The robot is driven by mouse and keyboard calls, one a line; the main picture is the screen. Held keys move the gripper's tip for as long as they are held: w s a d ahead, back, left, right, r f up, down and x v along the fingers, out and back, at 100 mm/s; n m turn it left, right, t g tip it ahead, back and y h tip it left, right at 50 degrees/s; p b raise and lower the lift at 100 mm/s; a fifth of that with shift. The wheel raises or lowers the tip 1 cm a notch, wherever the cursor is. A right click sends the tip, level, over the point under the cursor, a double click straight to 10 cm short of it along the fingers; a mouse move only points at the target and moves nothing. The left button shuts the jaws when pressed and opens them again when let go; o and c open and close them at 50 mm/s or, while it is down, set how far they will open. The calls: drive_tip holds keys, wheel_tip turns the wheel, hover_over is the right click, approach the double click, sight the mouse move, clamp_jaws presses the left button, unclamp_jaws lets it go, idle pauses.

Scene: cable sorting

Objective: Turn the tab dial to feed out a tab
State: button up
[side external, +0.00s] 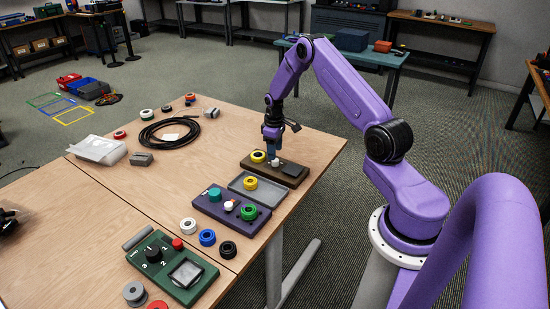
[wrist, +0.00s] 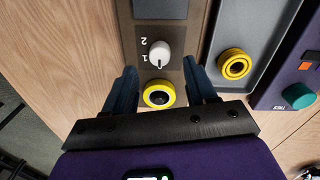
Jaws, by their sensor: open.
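A white dial (wrist: 160,52) sits on a brown box (wrist: 176,72), with the numbers 1 and 2 beside it. A dark line on the dial points down in the wrist view, toward a yellow ring (wrist: 148,98) with a dark centre. In the side view, the dial (side external: 275,161) and the brown box (side external: 293,180) are at the table's right side. My gripper (wrist: 161,76) is open and empty, its fingers spread left and right of the dial and ring. In the side view my gripper (side external: 271,156) points down over the box; finger contact cannot be told. No tab can be made out.
A grey tray (side external: 234,185) with a yellow ring and a purple box (side external: 212,208) with a green ring stand beside the brown box. A green box (side external: 152,273) with a black dial is at the front. A black cable coil (side external: 148,140) lies farther back.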

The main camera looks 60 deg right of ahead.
sight(275, 162)
drive_tip(key=shift+d+f, duration=0.1)
drive_tip(key=shift+f, duration=2)
clamp_jaws()
